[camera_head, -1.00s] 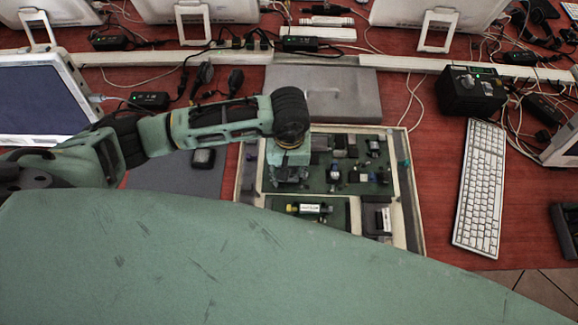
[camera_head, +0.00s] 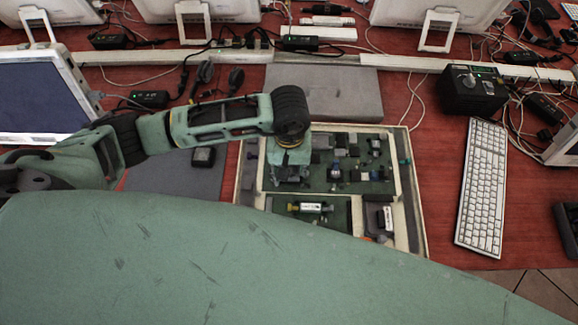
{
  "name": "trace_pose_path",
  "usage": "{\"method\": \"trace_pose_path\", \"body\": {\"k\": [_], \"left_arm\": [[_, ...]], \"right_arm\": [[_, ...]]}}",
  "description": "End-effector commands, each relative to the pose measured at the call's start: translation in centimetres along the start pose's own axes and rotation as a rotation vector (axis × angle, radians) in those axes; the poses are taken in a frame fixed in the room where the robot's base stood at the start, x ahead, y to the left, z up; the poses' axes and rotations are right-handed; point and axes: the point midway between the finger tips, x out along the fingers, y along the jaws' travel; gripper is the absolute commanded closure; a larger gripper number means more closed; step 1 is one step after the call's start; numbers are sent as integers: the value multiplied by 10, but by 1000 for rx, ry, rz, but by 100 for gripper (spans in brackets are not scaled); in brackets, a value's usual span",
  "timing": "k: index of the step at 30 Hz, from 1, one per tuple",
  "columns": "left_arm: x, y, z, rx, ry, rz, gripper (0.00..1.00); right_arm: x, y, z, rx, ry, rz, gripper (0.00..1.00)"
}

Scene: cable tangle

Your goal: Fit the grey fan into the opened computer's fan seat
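The opened computer (camera_head: 415,215) lies flat on the red desk, with green boards and several small parts inside a pale frame. My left arm comes in from the left, and its wrist hangs over the upper left part of the computer. My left gripper (camera_head: 289,172) points down at the board there. Its fingers are small and dark against the parts, so I cannot tell whether they are open or shut or hold anything. I cannot make out the grey fan or the fan seat for certain. My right gripper is not in view.
A white keyboard (camera_head: 482,188) and a black box (camera_head: 472,90) stand to the right of the computer. A flat grey slab (camera_head: 325,95) lies behind it. A grey mat (camera_head: 180,172) is at its left. Monitors, adapters and loose cables crowd the back.

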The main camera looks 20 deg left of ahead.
Motion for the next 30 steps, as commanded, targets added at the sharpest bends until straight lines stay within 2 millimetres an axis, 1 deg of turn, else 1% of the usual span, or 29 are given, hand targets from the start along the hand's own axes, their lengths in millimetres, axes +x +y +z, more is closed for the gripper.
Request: {"method": "trace_pose_path", "body": {"k": [1,2,9,26,29,30], "left_arm": [[10,-4,6,0,-16,-15,86],[10,-4,6,1,-16,-15,58],[10,-5,7,1,-17,-17,38],[6,-3,5,2,-12,-11,38],[-1,-2,4,2,-9,-9,38],[-6,-2,3,2,-8,-8,38]], "right_arm": [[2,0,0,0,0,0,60],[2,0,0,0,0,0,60],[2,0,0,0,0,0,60],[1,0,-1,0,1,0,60],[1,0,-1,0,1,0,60],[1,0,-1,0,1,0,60]]}}
